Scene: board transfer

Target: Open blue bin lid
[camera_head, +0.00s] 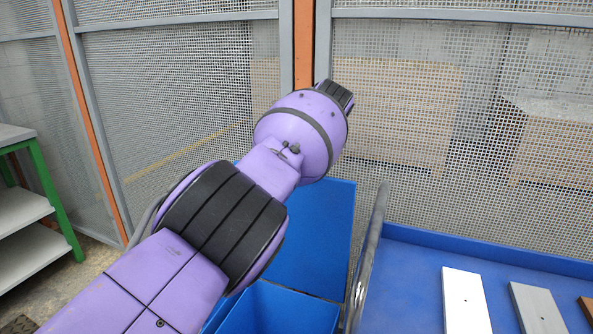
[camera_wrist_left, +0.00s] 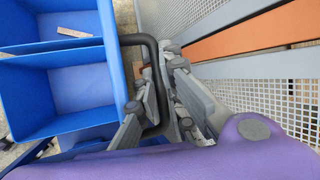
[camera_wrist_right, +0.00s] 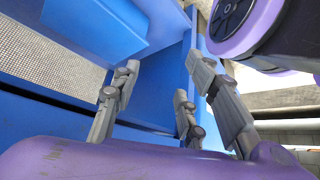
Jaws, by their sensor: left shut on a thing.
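The blue bin (camera_head: 280,312) is partly hidden behind my left arm in the head view. Its blue lid (camera_head: 318,238) stands raised behind the opening, and part of the inside shows. In the left wrist view, open blue bin compartments (camera_wrist_left: 82,88) are on the left. A black bar handle (camera_wrist_left: 142,40) runs beside them. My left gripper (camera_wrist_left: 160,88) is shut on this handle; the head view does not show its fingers. My right gripper (camera_wrist_right: 163,85) is open and empty in its wrist view, with blue panels (camera_wrist_right: 155,92) behind it.
A blue-topped table (camera_head: 405,285) with white (camera_head: 465,300) and grey boards (camera_head: 538,308) is at the right. A metal rail (camera_head: 368,250) runs between bin and table. Mesh fencing (camera_head: 420,110) closes off the back. A green-framed shelf (camera_head: 50,185) stands at the far left.

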